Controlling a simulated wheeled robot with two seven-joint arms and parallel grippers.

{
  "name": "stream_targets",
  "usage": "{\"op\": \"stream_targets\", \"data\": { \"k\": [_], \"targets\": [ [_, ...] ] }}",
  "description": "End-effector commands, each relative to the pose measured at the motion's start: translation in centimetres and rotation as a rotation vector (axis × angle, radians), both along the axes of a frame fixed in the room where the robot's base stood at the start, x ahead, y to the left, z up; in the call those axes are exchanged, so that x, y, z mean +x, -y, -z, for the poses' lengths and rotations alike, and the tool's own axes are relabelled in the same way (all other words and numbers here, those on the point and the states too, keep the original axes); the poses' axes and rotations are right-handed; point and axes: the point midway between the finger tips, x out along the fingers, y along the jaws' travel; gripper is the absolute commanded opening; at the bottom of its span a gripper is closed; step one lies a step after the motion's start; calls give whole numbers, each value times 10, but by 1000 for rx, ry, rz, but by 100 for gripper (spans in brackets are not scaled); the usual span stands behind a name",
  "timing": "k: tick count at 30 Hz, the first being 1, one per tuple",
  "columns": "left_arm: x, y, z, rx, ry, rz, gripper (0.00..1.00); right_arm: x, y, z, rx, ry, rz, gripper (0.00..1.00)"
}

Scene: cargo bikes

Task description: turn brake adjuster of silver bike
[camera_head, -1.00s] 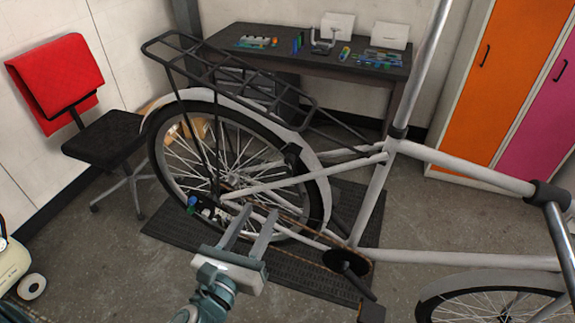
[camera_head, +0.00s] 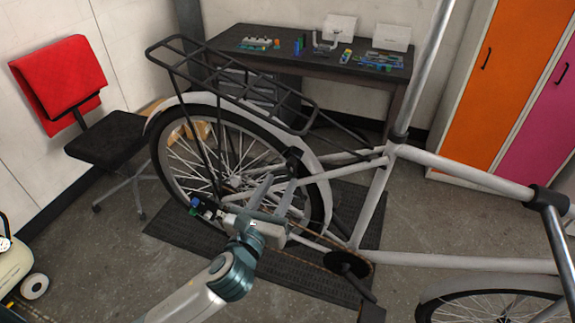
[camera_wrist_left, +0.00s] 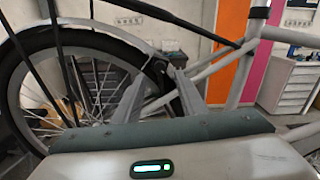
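The silver bike (camera_head: 378,195) stands with its rear wheel (camera_head: 235,165) in front of my left arm. My left gripper (camera_head: 280,182) is open and empty, its two fingers pointing up and away in front of the rear wheel and seat stay. In the left wrist view, the fingers (camera_wrist_left: 182,80) stand apart, close to the seat stay and a dark brake part (camera_wrist_left: 158,72) by the tyre. That brake part also shows in the head view (camera_head: 293,158). I cannot make out the adjuster itself. My right gripper is not in view.
A black rear rack (camera_head: 235,85) overhangs the wheel. The crank (camera_head: 348,264) and front wheel (camera_head: 495,306) are to the right. A dark table (camera_head: 315,62) with tools stands behind, a red-backed chair (camera_head: 62,75) at left, and an orange locker (camera_head: 492,85) at right.

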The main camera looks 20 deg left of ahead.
Motion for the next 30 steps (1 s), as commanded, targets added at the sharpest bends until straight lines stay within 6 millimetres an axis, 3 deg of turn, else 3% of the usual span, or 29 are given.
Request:
{"op": "stream_targets", "data": {
  "k": [6,12,25,30],
  "targets": [
    [38,1,-3,0,1,-2,38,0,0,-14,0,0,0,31],
    [58,2,-1,0,0,-1,38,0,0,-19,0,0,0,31],
    [64,2,0,0,0,1,38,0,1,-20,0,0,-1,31],
    [64,2,0,0,0,0,0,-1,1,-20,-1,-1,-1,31]
  ]
}}
